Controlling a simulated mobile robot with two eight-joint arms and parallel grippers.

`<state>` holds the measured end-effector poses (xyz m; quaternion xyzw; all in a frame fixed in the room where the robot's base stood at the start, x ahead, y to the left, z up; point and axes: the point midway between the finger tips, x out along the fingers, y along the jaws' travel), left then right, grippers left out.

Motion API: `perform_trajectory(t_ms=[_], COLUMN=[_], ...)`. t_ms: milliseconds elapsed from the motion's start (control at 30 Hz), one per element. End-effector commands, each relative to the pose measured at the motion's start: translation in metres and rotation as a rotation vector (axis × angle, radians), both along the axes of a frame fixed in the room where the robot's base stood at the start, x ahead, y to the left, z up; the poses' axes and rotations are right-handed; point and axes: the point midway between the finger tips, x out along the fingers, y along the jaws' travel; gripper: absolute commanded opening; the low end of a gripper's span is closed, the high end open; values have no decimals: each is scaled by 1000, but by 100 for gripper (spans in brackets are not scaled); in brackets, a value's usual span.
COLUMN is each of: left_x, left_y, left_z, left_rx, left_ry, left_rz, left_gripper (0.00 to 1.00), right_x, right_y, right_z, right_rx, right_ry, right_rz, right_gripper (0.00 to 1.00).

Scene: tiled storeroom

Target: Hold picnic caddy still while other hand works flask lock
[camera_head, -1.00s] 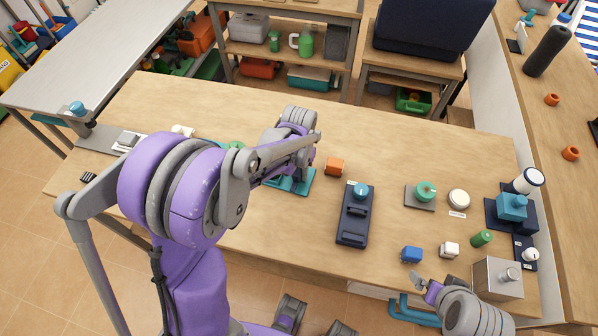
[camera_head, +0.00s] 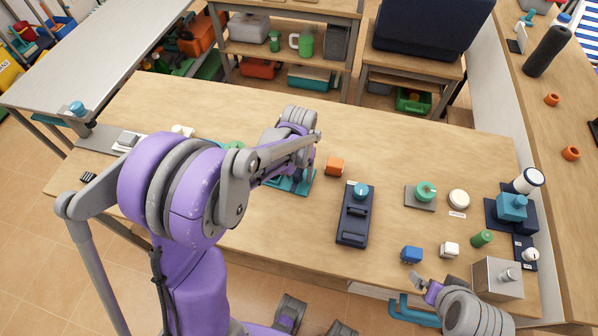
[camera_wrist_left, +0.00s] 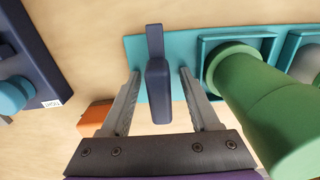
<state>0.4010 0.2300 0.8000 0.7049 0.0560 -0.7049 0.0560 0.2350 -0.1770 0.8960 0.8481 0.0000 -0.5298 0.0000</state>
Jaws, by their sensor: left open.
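The picnic caddy shows in the left wrist view as a teal base (camera_wrist_left: 135,47) with raised square-walled compartments and an upright dark navy handle (camera_wrist_left: 157,85). A green flask (camera_wrist_left: 262,100) stands in one compartment. My left gripper (camera_wrist_left: 157,75) is open, one finger on each side of the handle, with a visible gap on both sides. In the head view the caddy (camera_head: 303,184) is mostly hidden behind my left arm. My right gripper (camera_head: 425,286) is at the table's front edge at lower right, away from the caddy; its jaws are unclear. The flask's lock is not discernible.
An orange block (camera_head: 334,166) sits just right of the caddy. A navy device with a blue knob (camera_head: 355,215) lies further right. The table's back middle is clear.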

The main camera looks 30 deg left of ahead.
Motion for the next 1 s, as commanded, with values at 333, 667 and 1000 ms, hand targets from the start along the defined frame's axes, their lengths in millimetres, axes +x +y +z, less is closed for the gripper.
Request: perform_trajectory(t_ms=[333,667,1000], left_x=[0,0,0], left_y=[0,0,0], left_z=[22,90,120], left_rx=[0,0,0], left_ry=[0,0,0], left_rz=[0,0,0], left_gripper=[62,62,62], right_x=[0,0,0], right_y=[0,0,0], right_z=[0,0,0], right_rx=[0,0,0], right_ry=[0,0,0], right_rz=[0,0,0], right_gripper=[100,100,100])
